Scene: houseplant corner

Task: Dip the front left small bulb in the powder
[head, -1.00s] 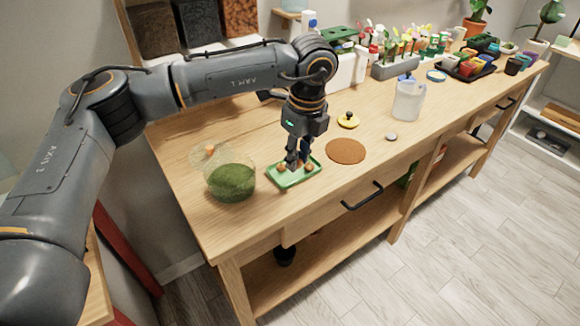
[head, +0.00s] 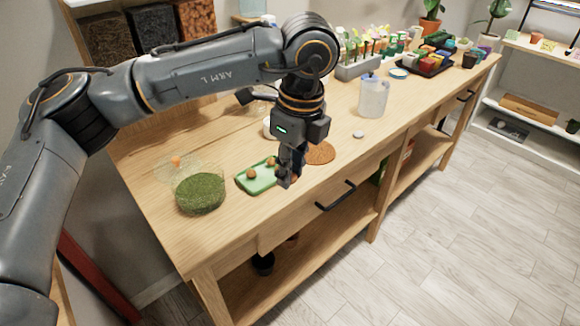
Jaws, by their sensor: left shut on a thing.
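A green tray (head: 243,187) lies near the front edge of the wooden bench. Two small brown bulbs show on it, one toward the left (head: 251,174) and one farther back (head: 271,161). My left gripper (head: 288,180) points down at the tray's right end. It is shut on a small brown bulb, mostly hidden by the fingers. A flat orange-brown disc (head: 321,153) lies just behind and right of the gripper, which partly covers it. I cannot make out any powder for certain. My right gripper is not in view.
A round bowl of green moss (head: 200,194) stands left of the tray, with a clear dish (head: 170,172) behind it. A translucent jug (head: 373,97) and a small pale disc (head: 359,134) are to the right. Plant trays line the back.

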